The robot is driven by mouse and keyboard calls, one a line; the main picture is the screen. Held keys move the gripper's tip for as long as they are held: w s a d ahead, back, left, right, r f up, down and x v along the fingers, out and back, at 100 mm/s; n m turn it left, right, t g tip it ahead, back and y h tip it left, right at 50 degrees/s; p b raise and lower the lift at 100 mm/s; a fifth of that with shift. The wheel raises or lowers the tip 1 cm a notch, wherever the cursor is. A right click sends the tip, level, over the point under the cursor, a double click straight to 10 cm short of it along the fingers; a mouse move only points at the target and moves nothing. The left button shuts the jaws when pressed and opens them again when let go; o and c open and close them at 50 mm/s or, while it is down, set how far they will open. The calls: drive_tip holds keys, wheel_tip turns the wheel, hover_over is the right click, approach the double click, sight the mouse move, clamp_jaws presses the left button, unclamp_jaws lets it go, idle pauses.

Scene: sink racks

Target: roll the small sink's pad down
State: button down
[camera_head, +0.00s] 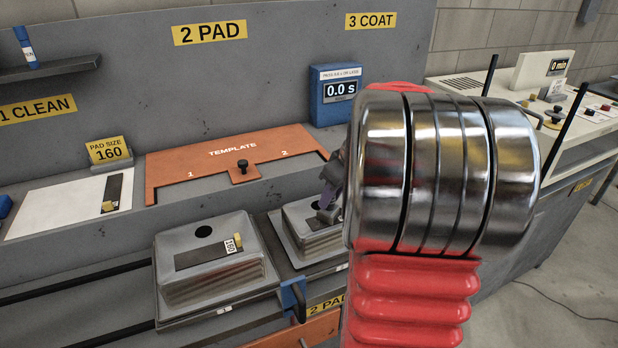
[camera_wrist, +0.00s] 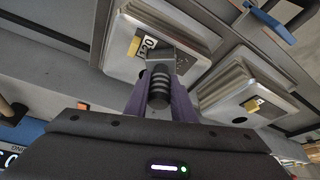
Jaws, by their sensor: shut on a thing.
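The small sink (camera_head: 295,214) is a grey heat sink with a finned side, partly hidden behind my arm in the head view. It also shows in the wrist view (camera_wrist: 207,36), with a dark pad on top bearing a yellow tab (camera_wrist: 134,46) and a white number label. My gripper (camera_head: 330,197), with purple fingers, is over this sink. It is shut on the dark ribbed handle of a roller (camera_wrist: 158,88), whose grey head lies over the pad. I cannot tell whether the roller presses on the pad.
The larger sink (camera_head: 178,287) sits to the left with a dark pad marked 160. A blue clamp handle (camera_head: 293,299) stands between the sinks. The orange template (camera_head: 225,155) and blue timer (camera_head: 338,92) reading 0.0 s are behind. A white sheet (camera_head: 60,208) lies at left.

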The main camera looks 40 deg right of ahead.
drive_tip(key=shift+s+d, duration=0.15)
drive_tip(key=shift+d, duration=0.35)
drive_tip(key=shift+s+d, duration=0.2)
drive_tip(key=shift+w+a, duration=0.15)
drive_tip(key=shift+a, duration=0.25)
drive_tip(key=shift+w+a, duration=0.35)
drive_tip(key=shift+a, duration=0.75)
drive_tip(key=shift+w+a, duration=0.35)
drive_tip(key=shift+a, duration=0.7)
drive_tip(key=shift+w+a, duration=0.35)
drive_tip(key=shift+a, duration=0.75)
wheel_tip(320, 180, up, 8)
drive_tip(key=shift+d, duration=0.15)
drive_tip(key=shift+s, duration=0.1)
